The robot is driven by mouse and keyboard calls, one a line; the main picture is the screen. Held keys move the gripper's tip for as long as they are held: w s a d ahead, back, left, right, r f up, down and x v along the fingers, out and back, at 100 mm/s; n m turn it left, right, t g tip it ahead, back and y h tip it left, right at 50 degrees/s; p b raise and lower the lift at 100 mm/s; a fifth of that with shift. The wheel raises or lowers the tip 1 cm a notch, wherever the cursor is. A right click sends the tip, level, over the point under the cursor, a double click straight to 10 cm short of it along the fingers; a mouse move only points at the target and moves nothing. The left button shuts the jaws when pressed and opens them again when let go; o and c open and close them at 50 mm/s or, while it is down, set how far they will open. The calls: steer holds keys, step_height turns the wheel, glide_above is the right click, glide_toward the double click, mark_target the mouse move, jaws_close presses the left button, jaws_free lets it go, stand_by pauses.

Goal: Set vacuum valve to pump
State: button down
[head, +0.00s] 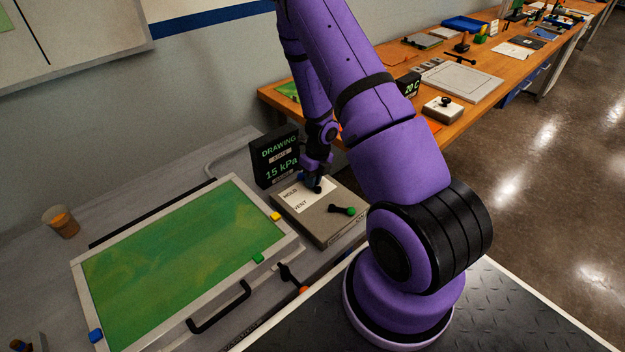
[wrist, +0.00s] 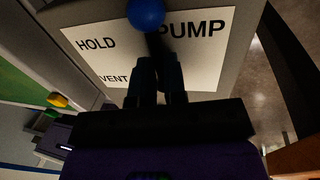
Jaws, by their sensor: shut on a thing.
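The vacuum valve's black lever (wrist: 154,45) has a blue ball end (wrist: 146,14) and stands over a white label plate (wrist: 90,50) marked HOLD, PUMP and VENT. The ball lies between the HOLD and PUMP words, close to the P of PUMP. My gripper (wrist: 157,75) is shut on the lever, with its two dark fingers on either side of it below the ball. In the head view my gripper (head: 313,178) is over the valve box (head: 325,220), and it partly hides the lever and the PUMP side of the label.
A black display (head: 278,158) behind the box reads DRAWING and 15 kPa. A green-ended lever (head: 345,210) sits on the box's front right. A framed green panel (head: 175,265) lies left, with an orange-ended lever (head: 292,278) near its front edge. A wooden bench (head: 450,110) stands behind.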

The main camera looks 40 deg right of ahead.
steer(key=c, duration=1.2)
jaws_free()
steer(key=shift+o, duration=0.2)
steer(key=shift+r, duration=0.1)
step_height(320, 180, up, 10)
steer(key=d, duration=0.2)
steer(key=shift+r, duration=0.25)
steer(key=shift+d, duration=0.1)
